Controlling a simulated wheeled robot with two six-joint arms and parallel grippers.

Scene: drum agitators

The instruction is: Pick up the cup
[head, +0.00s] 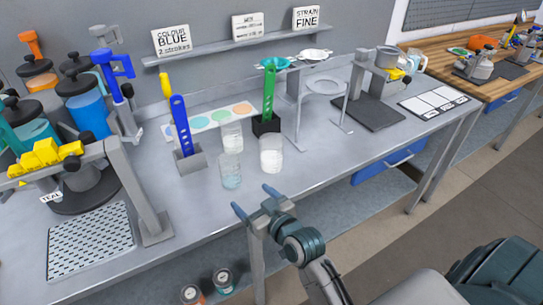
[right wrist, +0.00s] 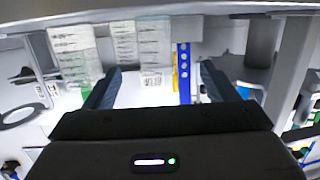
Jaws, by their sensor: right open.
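Three clear graduated cups stand close together on the grey bench: a front-left cup (head: 231,171), a back cup (head: 231,136) and a right cup (head: 271,155). Which one the task means I cannot tell. My right gripper (head: 253,201) is open and empty at the bench's front edge, short of the cups and apart from them. In the right wrist view the cups show beyond the open fingers (right wrist: 158,85), one cup (right wrist: 153,48) between them and another (right wrist: 74,48) further left. My left gripper is not in view.
A blue paddle in a grey holder (head: 191,162) stands left of the cups. A green paddle (head: 269,95) stands in a black holder behind them. A perforated tray (head: 90,242) and drum agitators fill the left. Two jars (head: 222,280) sit below the bench.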

